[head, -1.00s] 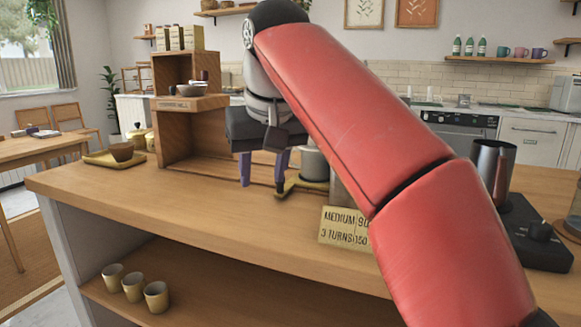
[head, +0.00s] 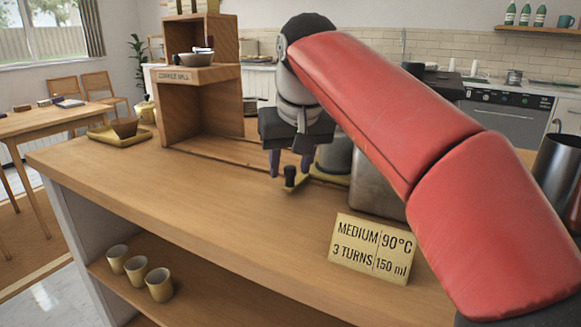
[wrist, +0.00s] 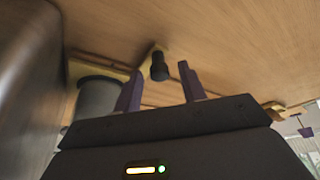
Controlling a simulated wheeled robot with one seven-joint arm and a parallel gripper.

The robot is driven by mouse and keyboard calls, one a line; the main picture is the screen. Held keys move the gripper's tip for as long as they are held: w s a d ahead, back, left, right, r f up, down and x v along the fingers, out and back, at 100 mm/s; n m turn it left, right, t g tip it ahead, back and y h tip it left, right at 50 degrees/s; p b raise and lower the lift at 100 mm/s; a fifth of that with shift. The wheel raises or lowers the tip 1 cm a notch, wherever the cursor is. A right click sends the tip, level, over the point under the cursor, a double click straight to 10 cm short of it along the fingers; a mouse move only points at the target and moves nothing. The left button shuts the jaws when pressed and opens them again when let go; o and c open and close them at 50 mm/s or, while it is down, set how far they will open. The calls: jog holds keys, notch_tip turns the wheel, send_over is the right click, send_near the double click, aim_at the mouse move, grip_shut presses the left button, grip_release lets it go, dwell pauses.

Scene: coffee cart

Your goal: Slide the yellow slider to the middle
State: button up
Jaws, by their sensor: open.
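The yellow slider (head: 330,179) sits on a rail along the back of the counter, to the right of the wooden mill stand. It carries a grey cup (head: 336,157), partly hidden behind my arm. A short arm with an upright black knob (head: 290,177) sticks out from the slider towards the front. My gripper (head: 291,164) is open above the knob, fingers pointing down. In the wrist view the knob (wrist: 160,67) shows between the two purple fingertips. I cannot tell whether they touch it. The grey cup (wrist: 98,97) is beside the left finger there.
The wooden mill stand (head: 203,75) is at the left end of the rail. A metal box (head: 378,185) stands close to the right of the slider. A sign card (head: 371,249) stands on the counter front. Several cups are on the shelf below. The front-left counter is clear.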

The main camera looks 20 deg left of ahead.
jog(key=shift+w+a+f, duration=0.15)
jog(key=shift+w+f, duration=0.05)
jog(key=shift+f, duration=0.5)
grip_shut()
